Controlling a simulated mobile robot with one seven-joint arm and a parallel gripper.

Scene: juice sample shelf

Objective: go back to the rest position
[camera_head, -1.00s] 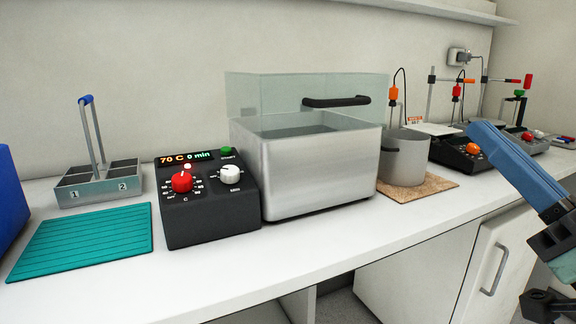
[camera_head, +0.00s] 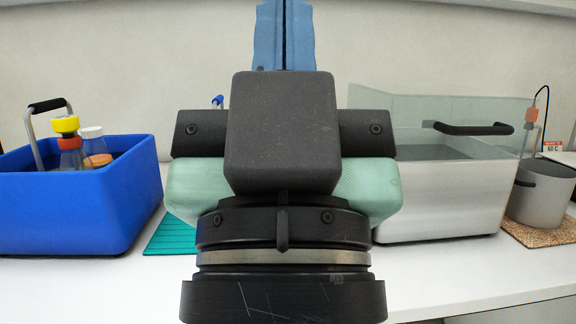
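My gripper (camera_head: 284,30) is raised in the middle of the picture, close to the camera, its blue fingers pointing up. The two fingers lie side by side with only a thin dark seam between them, and nothing shows held in them. The black and green gripper body hides the middle of the counter, including the control box with the dials.
A blue crate (camera_head: 75,208) with bottles (camera_head: 68,140) stands on the left. A teal mat (camera_head: 172,238) is partly hidden. A steel water bath (camera_head: 440,200) with an open glass lid stands right, beside a pot (camera_head: 540,195) on a cork mat (camera_head: 540,234).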

